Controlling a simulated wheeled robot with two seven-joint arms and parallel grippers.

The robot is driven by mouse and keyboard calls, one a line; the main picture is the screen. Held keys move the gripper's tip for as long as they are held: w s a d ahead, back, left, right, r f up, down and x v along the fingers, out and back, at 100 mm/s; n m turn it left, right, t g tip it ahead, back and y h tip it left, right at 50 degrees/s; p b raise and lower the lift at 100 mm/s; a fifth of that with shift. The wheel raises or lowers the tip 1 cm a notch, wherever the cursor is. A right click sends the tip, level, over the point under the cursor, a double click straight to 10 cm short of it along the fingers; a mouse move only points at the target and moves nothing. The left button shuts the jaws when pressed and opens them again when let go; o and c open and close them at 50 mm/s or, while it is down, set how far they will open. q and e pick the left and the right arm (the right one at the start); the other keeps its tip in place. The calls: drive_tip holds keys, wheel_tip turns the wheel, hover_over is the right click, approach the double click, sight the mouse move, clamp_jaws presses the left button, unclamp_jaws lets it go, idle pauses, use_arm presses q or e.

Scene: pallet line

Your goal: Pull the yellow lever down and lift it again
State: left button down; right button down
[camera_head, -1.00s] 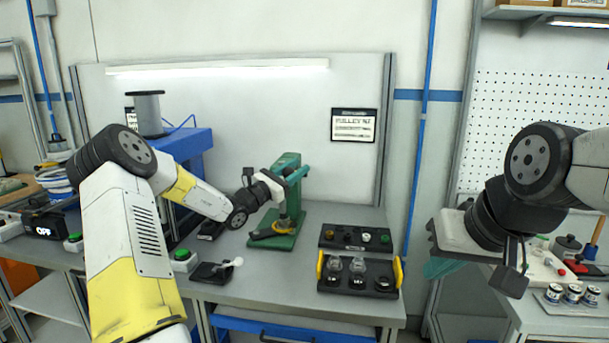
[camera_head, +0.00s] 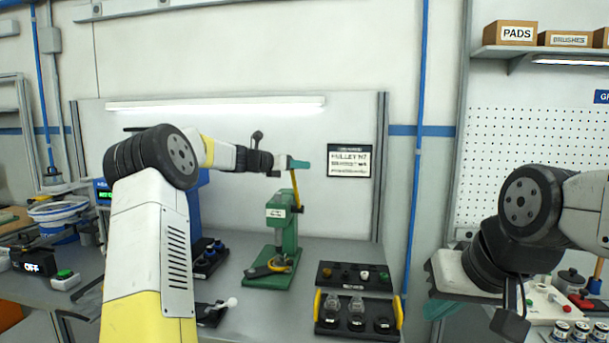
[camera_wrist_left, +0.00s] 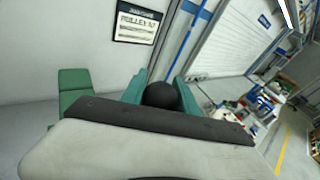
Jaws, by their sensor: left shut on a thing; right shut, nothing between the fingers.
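A green press (camera_head: 281,235) stands on the bench, with a yellow lever (camera_head: 296,190) rising from its head. The lever is near upright, its top held by my left gripper (camera_head: 299,165). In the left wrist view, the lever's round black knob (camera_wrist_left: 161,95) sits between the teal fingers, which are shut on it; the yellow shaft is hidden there. My right gripper (camera_head: 438,308) is at the right, partly behind my own right arm. It is shut and empty, away from the press.
A black tray with yellow handles (camera_head: 357,316) and a black panel with knobs (camera_head: 353,276) lie right of the press. A sign (camera_head: 349,160) hangs on the back panel. A switch with a white ball (camera_head: 231,302) sits in front. The space above the press is open.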

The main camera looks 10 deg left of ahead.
use_arm(q)
drive_tip(key=shift+w+r+n+g, duration=0.2)
drive_tip(key=shift+w+r, duration=0.2)
drive_tip(key=shift+w, duration=0.15)
drive_tip(key=shift+w+r+n+g, duration=0.2)
drive_tip(key=shift+w+r, duration=0.15)
drive_tip(key=shift+w, duration=0.2)
drive_tip(key=shift+r, duration=0.15)
drive_tip(key=c, duration=0.9)
unclamp_jaws()
drive_tip(key=shift+w, duration=0.15)
drive_tip(key=shift+c, duration=0.2)
drive_tip(key=shift+f, duration=0.2)
drive_tip(key=v, duration=0.7)
drive_tip(key=shift+s+a+r, duration=0.15)
drive_tip(key=shift+s+r, duration=0.1)
drive_tip(key=shift+s, duration=0.1)
